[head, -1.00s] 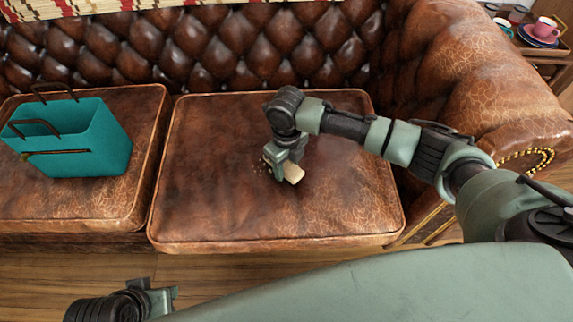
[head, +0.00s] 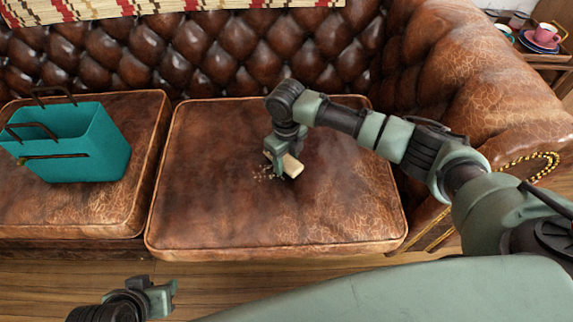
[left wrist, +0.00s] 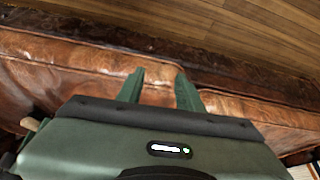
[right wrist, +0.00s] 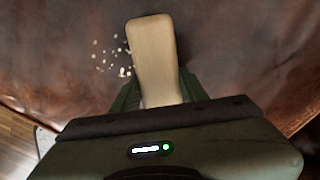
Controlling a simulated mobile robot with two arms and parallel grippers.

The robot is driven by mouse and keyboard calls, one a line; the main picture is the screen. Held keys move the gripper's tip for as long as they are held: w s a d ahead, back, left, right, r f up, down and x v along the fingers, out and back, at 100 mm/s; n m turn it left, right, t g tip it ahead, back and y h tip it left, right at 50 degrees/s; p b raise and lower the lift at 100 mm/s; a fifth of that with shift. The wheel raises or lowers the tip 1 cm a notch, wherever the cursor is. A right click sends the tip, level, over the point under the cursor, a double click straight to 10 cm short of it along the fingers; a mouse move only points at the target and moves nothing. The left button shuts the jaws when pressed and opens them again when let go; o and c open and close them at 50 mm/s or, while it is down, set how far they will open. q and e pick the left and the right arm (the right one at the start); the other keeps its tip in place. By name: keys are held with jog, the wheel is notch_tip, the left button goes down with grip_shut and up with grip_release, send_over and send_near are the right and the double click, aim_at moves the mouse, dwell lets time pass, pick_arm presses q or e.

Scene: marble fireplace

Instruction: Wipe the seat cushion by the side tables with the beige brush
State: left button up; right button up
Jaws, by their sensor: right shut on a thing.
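The brown leather seat cushion (head: 340,215) fills the middle of the head view, at the end of the sofa by the side table. Pale crumbs (head: 266,172) lie on it, just left of the brush; they also show in the right wrist view (right wrist: 108,55). My right gripper (head: 285,160) is shut on the beige brush (head: 293,166), low over the cushion; the brush's beige back shows in the right wrist view (right wrist: 155,55). Whether its bristles touch the leather is hidden. My left gripper (left wrist: 160,88) is open and empty, its fingers apart, in front of the sofa.
A teal bag (head: 75,145) stands on the left cushion (head: 60,215). The tufted backrest (head: 220,45) and rolled armrest (head: 480,90) bound the cushion. A side table (head: 540,58) with cups and saucers stands at the far right.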

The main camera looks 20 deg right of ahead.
jog(key=shift+w+d+b, duration=0.15)
jog(key=shift+w+b, duration=0.15)
jog(key=shift+w, duration=0.25)
jog(key=shift+w+d+f+b, duration=0.15)
jog(key=shift+w+b, duration=0.2)
jog(key=shift+w, duration=0.25)
jog(key=shift+w+d+b, duration=0.15)
jog(key=shift+w+b, duration=0.15)
jog(key=shift+w, duration=0.1)
pick_arm(q)
jog(key=w+d+r+t, duration=0.1)
jog(key=w+r+t, duration=0.2)
jog(key=w, duration=0.2)
jog(key=w+d+r+t+h, duration=0.1)
jog(key=w+d+r+t, duration=0.1)
jog(key=w, duration=0.3)
jog(key=shift+d+r+t+h, duration=0.3)
jog(key=shift+r+t, duration=0.35)
jog(key=shift+t, duration=0.05)
pick_arm(e)
jog(key=shift+w, duration=0.4)
